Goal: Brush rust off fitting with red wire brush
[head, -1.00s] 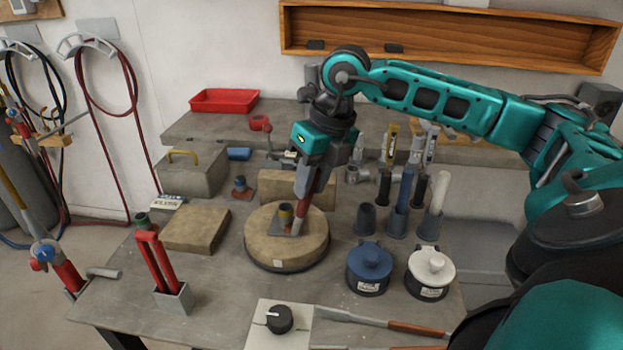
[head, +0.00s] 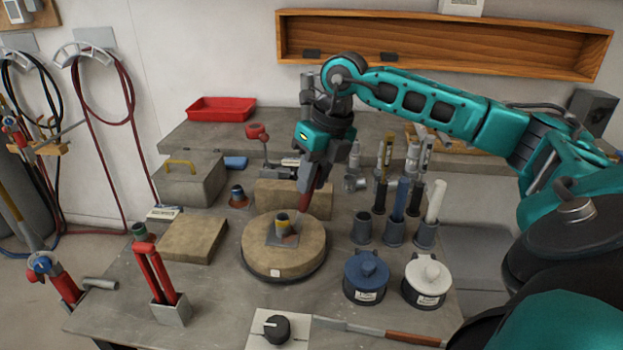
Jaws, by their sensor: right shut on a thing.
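A reddish-brown rusty patch (head: 290,239) shows on the plate's right side. It sits on a round tan turntable (head: 258,254). My right gripper (head: 311,180) is shut on the red wire brush (head: 309,203), which points down, slightly tilted, above and behind the fitting. The brush appears apart from the fitting. The gripper hides its upper part. My left gripper is not in view.
Blue (head: 366,279) and white (head: 427,280) lidded pots stand right of the turntable, with upright tools in holders behind them. A tan block (head: 192,240) lies to the left, near a red-handled tool (head: 156,272) in a stand. A dial box (head: 276,328) is in front.

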